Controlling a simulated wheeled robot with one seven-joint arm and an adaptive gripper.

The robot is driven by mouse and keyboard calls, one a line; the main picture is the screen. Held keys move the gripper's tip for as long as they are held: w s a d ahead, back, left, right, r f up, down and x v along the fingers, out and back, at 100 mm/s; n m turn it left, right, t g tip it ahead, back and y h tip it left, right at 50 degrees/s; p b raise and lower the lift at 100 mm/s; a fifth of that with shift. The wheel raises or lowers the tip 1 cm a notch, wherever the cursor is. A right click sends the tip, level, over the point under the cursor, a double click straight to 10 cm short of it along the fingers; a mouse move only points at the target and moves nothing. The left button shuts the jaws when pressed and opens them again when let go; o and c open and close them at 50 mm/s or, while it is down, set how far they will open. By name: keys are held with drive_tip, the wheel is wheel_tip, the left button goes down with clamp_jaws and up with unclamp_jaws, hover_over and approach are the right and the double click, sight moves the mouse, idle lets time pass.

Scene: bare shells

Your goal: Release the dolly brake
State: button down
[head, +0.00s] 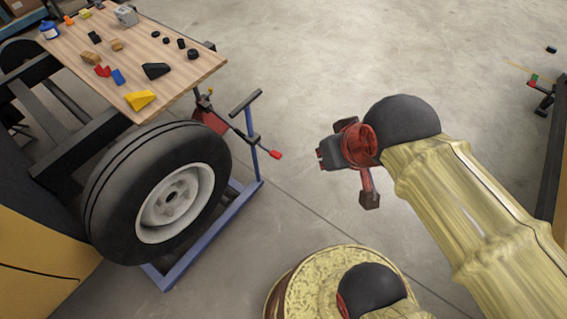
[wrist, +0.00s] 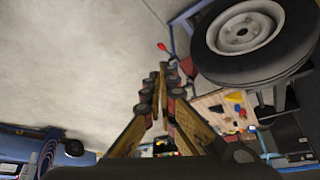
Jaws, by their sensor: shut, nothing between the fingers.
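A blue-framed wheel dolly (head: 243,203) stands on the floor beside a large black tyre with a pale rim (head: 176,198). A dark lever with a red tip (head: 275,154) sticks out from the dolly's upright; the red tip also shows in the wrist view (wrist: 162,47). A dark T-shaped handle (head: 245,102) stands above it. I cannot tell for certain which part is the brake. My gripper (head: 323,155) is shut and empty, to the right of the red tip in the head view and apart from it. In the wrist view, its fingers (wrist: 163,72) point toward the red tip.
A wooden tabletop (head: 165,55) at the upper left holds small blocks and wheels. The tyre (wrist: 240,40) is at the upper right in the wrist view. Concrete floor (head: 360,60) lies open at the centre. A dark stand (head: 545,95) is at the right edge.

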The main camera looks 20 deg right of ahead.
drive_tip(key=w+a+f+m+g+y+b, duration=0.1)
drive_tip(key=w+a+f+m+g+y, duration=0.25)
drive_tip(key=w+f, duration=0.4)
drive_tip(key=w+a+f+m+g+y, duration=0.3)
drive_tip(key=w+f+y, duration=0.1)
drive_tip(key=w, duration=0.6)
drive_tip(key=w+d+f+m+t+y+b, duration=0.15)
drive_tip(key=w+f+m+y, duration=0.5)
drive_tip(key=w+f, duration=0.9)
drive_tip(key=w+d+f+m+t+y, duration=0.1)
drive_tip(key=d+f+m+t, duration=0.3)
drive_tip(key=f, duration=0.7)
drive_tip(key=w+d+f+m+t, duration=0.1)
drive_tip(key=d+f+m+t, duration=0.25)
drive_tip(key=f, duration=0.85)
drive_tip(key=s+d+f+m+t+h, duration=0.2)
drive_tip(key=f+m+t, duration=0.1)
drive_tip(key=f, duration=0.5)
drive_tip(key=s+d+f+m+t+h+b, duration=0.1)
drive_tip(key=s+d+f+m+t+h, duration=0.1)
drive_tip(key=f, duration=0.7)
drive_tip(key=s+m+t, duration=0.1)
drive_tip(key=m+t, duration=0.1)
drive_tip(key=m, duration=0.1)
drive_tip(key=shift+d+f, duration=0.25)
drive_tip(key=shift+d, duration=0.1)
drive_tip(key=shift+w+a, duration=0.1)
